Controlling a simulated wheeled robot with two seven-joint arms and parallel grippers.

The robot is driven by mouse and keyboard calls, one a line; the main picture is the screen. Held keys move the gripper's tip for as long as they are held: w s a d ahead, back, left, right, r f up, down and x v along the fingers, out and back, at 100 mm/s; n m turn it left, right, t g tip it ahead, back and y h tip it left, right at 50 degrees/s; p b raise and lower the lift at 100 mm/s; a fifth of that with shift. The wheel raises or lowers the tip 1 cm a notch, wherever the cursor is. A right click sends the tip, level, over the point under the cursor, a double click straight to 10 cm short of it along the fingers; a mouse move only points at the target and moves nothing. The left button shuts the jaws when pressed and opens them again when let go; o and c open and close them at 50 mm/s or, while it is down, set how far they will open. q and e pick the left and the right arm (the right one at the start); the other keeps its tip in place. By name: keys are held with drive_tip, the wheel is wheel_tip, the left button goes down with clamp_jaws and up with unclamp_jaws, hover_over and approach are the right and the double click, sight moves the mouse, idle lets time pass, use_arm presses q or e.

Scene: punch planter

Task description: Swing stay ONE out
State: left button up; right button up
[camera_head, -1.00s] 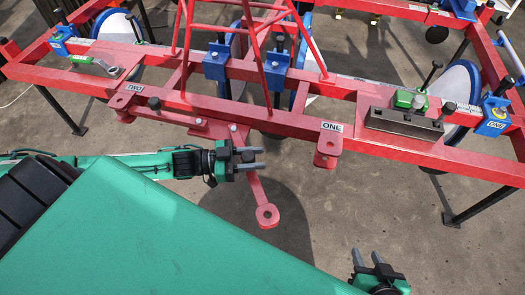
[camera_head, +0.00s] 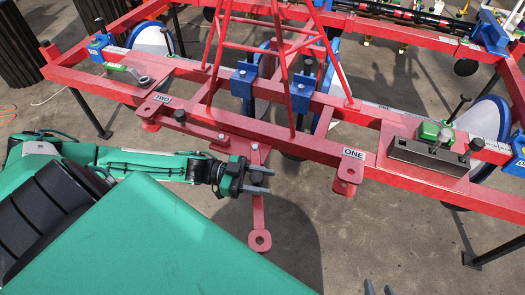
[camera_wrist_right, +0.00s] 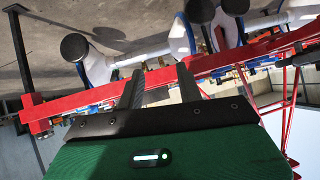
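A red stay hangs out from the near beam of the red frame, its ring end (camera_head: 260,240) over the shadowed floor. Its upper part is partly hidden by my left gripper (camera_head: 260,180). The left fingers point right across this stay, apart, with a dark knob-like shape between them; I cannot tell whether they clamp it. Another red stay (camera_head: 205,131) with a black knob lies along the beam by the TWO label (camera_head: 161,98). A red lug (camera_head: 348,174) sits under the ONE label (camera_head: 353,153). My right gripper (camera_wrist_right: 160,88) is open and empty; its tips show at the head view's bottom edge.
The red beam (camera_head: 300,146) spans the head view, with a lattice mast (camera_head: 283,75) rising from it. A grey block with a green clamp (camera_head: 430,150) sits on the right. A wrench (camera_head: 140,78) lies at the left. The floor in front of the lug is clear.

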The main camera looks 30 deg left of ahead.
use_arm(q)
drive_tip(key=shift+o, duration=0.7)
drive_tip(key=shift+a, duration=0.1)
drive_tip(key=shift+s+a, duration=0.2)
drive_tip(key=shift+a, duration=0.1)
drive_tip(key=p+v, duration=0.1)
drive_tip(key=v, duration=1.2)
use_arm(e)
drive_tip(key=d+g, duration=0.1)
drive_tip(key=s+d+h, duration=0.1)
drive_tip(key=shift+s+d+g, duration=0.15)
drive_tip(key=shift+d+g, duration=0.2)
drive_tip(key=shift+g, duration=0.05)
